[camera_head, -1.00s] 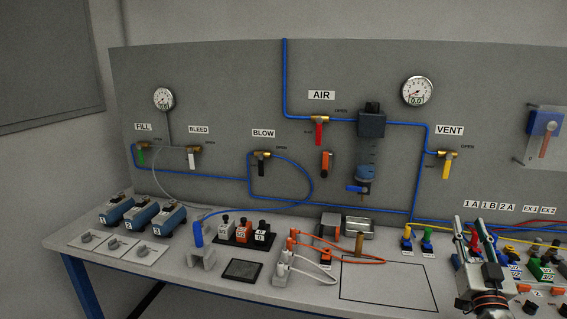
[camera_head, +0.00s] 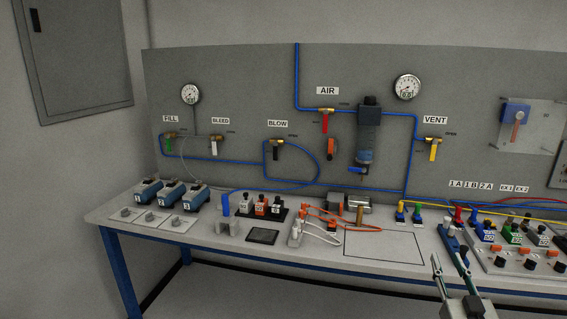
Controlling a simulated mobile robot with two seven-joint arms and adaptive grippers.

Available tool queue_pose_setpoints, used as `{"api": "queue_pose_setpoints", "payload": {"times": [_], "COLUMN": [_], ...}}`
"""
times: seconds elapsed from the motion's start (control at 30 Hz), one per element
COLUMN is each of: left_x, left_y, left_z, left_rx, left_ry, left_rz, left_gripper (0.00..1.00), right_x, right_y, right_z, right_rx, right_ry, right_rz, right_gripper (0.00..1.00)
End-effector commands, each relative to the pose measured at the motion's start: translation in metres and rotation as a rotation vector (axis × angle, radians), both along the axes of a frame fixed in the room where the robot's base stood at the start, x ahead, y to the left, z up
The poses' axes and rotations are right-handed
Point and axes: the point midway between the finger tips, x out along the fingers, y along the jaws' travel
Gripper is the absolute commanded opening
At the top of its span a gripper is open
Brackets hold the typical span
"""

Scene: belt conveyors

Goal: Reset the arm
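My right gripper (camera_head: 450,263) is at the lower right of the head view, in front of the bench's front edge. Its two fingers point up and stand apart, with nothing seen between them. It is apart from the valves and fittings on the bench. My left gripper is not in the head view.
A long bench (camera_head: 215,252) stands against a grey panel (camera_head: 230,90) with gauges, valves and blue tubing. Coloured fittings (camera_head: 487,231) crowd the right end. The floor in front of the bench is clear.

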Motion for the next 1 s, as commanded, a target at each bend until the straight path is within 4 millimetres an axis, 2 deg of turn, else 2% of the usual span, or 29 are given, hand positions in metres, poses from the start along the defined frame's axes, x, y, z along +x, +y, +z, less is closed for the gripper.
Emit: {"api": "queue_pose_setpoints", "payload": {"times": [0.03, 0.17, 0.27, 0.4, 0.5, 0.6, 0.73, 0.83, 1.0], "left_x": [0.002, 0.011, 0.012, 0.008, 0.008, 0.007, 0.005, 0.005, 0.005], "left_y": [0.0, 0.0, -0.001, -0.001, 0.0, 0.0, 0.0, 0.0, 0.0], "left_z": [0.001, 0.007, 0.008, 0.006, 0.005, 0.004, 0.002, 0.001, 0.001], "left_rx": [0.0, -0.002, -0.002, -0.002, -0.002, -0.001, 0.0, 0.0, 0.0], "left_ry": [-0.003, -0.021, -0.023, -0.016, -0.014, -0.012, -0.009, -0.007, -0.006], "left_rz": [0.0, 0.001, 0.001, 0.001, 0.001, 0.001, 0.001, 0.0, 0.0], "left_gripper": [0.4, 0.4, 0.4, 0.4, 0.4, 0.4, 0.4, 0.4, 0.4], "right_x": [-0.009, -0.039, -0.072, -0.129, -0.174, -0.216, -0.256, -0.273, -0.278], "right_y": [0.014, 0.05, 0.082, 0.124, 0.152, 0.176, 0.197, 0.205, 0.209], "right_z": [-0.027, -0.093, -0.146, -0.213, -0.253, -0.283, -0.306, -0.314, -0.317], "right_rx": [-0.011, -0.04, -0.059, -0.082, -0.094, -0.103, -0.109, -0.111, -0.111], "right_ry": [0.056, 0.203, 0.321, 0.485, 0.593, 0.684, 0.764, 0.794, 0.806], "right_rz": [0.021, 0.079, 0.132, 0.208, 0.263, 0.311, 0.355, 0.373, 0.38], "right_gripper": [0.31, 0.31, 0.31, 0.31, 0.31, 0.31, 0.31, 0.31, 0.31]}}
